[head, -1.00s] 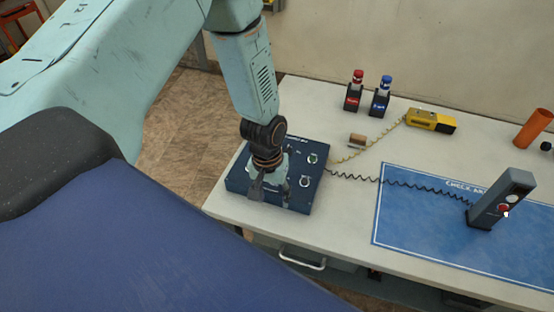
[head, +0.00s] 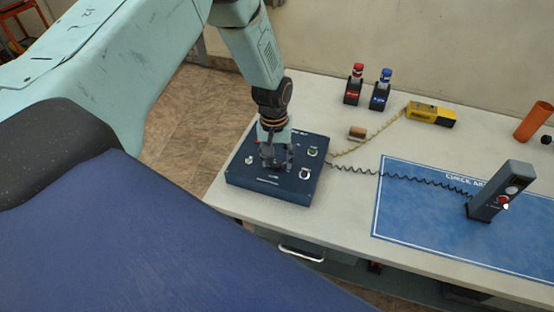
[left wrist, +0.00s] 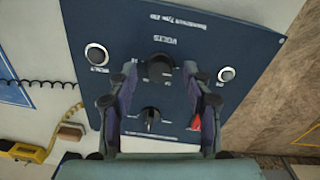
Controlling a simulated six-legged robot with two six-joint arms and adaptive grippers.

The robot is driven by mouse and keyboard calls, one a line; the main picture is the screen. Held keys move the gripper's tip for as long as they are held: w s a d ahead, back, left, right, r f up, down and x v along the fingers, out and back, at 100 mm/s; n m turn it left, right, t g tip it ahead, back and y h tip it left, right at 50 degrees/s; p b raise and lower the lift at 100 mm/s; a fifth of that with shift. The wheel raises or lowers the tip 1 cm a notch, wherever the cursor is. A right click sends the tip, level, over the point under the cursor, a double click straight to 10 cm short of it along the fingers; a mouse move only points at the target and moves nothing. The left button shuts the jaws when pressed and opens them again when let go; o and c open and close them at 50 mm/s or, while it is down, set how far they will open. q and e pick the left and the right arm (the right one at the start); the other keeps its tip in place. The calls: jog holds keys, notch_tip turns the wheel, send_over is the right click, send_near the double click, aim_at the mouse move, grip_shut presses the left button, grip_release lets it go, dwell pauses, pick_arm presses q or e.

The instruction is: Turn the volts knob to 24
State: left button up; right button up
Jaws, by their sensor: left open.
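The dark blue box (head: 262,185) with the volts knob sits at the left end of the white table. In the left wrist view its panel (left wrist: 215,35) carries the word VOLTS beside a round black knob (left wrist: 160,68); its setting is too blurred to read. My left gripper (head: 277,163) is over the middle of the box, pointing down. In the left wrist view my left gripper (left wrist: 160,78) is open, with one finger on each side of the volts knob. Whether the fingers touch it I cannot tell. My right gripper is out of view.
The panel also has a second black knob (left wrist: 150,115), a red switch (left wrist: 195,122) and round metal fittings (left wrist: 96,54). A coiled cord leads to a grey handheld unit (head: 500,195) on the blue mat (head: 405,225). Red (head: 353,90) and blue (head: 381,92) items and a yellow device (head: 430,116) stand behind.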

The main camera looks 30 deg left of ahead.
pick_arm(q)
jog(key=shift+f, duration=0.3)
jog(key=c, duration=0.3)
grip_shut()
